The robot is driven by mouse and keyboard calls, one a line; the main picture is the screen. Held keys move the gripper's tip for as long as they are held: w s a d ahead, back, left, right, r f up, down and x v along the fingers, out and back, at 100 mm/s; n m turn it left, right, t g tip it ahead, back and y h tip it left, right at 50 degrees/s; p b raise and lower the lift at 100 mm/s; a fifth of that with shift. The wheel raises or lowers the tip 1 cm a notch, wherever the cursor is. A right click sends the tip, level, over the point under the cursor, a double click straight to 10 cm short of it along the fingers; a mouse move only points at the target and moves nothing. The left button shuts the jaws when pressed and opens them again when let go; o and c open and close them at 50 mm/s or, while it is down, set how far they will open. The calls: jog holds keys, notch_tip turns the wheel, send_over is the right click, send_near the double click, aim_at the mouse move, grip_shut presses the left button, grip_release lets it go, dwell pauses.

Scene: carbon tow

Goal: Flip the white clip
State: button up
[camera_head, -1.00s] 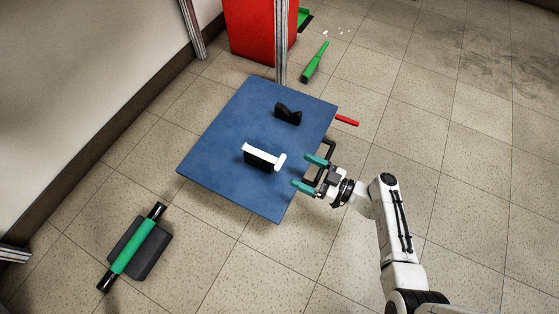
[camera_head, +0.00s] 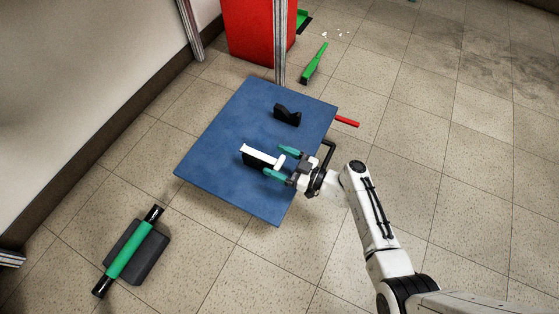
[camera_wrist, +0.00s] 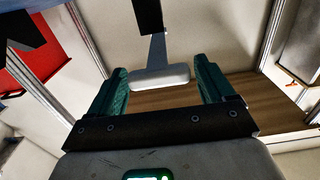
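The white clip (camera_head: 260,155) lies along the top of a black block (camera_head: 259,162) on the blue table (camera_head: 222,150). Its wider white end (camera_head: 279,161) points toward my gripper (camera_head: 281,162). My gripper is open, with its two teal fingers on either side of that white end. In the wrist view the white end (camera_wrist: 160,77) sits between the open fingertips of my gripper (camera_wrist: 163,85), with gaps on both sides. The clip's stem runs up from it to a dark part. I cannot tell whether anything touches.
Another black block (camera_head: 287,115) stands farther back on the table. A red bar (camera_head: 347,121) sticks out past the table's right edge. A metal post (camera_head: 281,50) and a red cabinet (camera_head: 250,30) stand behind. A green roller (camera_head: 130,252) lies at lower left.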

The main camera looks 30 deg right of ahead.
jog(key=c, duration=1.3)
jog(key=shift+o, duration=0.2)
jog(key=shift+r, duration=0.15)
